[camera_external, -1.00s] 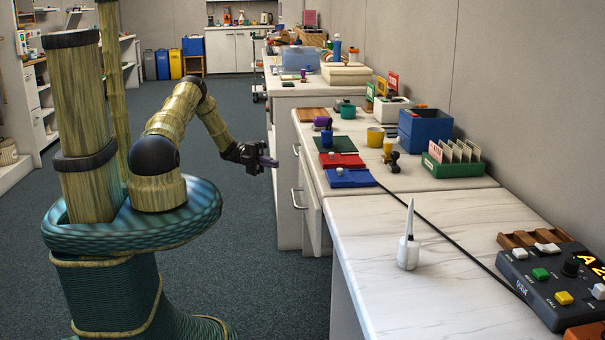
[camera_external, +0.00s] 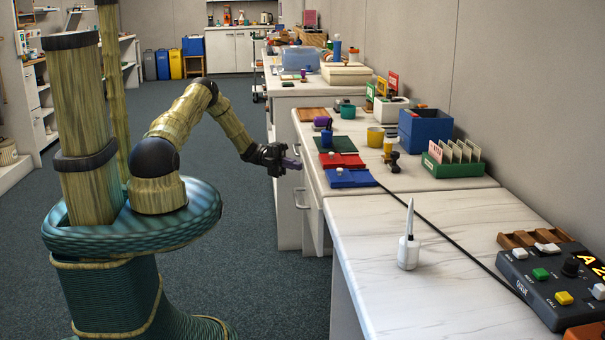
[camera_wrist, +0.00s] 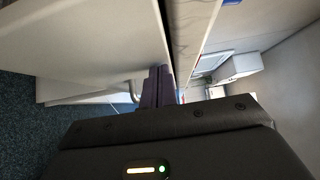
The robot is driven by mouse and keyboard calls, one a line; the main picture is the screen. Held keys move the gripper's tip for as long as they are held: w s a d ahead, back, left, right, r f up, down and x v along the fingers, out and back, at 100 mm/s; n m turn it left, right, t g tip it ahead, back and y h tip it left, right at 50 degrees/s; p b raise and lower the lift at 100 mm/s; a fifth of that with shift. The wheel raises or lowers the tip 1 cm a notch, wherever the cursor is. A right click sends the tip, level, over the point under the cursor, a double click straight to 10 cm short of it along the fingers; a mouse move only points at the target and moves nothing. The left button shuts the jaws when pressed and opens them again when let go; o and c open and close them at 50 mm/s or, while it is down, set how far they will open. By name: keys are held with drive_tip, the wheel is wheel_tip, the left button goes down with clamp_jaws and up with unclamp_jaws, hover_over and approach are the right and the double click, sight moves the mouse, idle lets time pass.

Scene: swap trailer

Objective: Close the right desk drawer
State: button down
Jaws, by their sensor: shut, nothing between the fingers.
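The white desk (camera_external: 420,180) stands along the right wall with its front facing my arm. A drawer front (camera_external: 312,215) with a metal handle (camera_external: 297,200) shows below the desktop edge; it seems to stand out slightly, but how far is hard to tell. My gripper (camera_external: 297,164) is shut and empty, just in front of the desk edge and above that handle. In the wrist view, my purple-grey fingers (camera_wrist: 158,85) are together beside a broad white panel (camera_wrist: 90,40), close to the desktop edge. A handle (camera_wrist: 133,92) shows behind them. Contact cannot be told.
Blue (camera_external: 352,179) and red (camera_external: 341,161) trays lie near the desktop edge by my gripper. A white bottle (camera_external: 408,250) stands on the nearer desktop and a dark control box (camera_external: 555,285) at right. The carpet (camera_external: 250,260) left of the desk is clear.

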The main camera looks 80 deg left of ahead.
drive_tip(key=shift+w, duration=0.85)
drive_tip(key=s+d+p+v, duration=0.2)
drive_tip(key=v, duration=1.1)
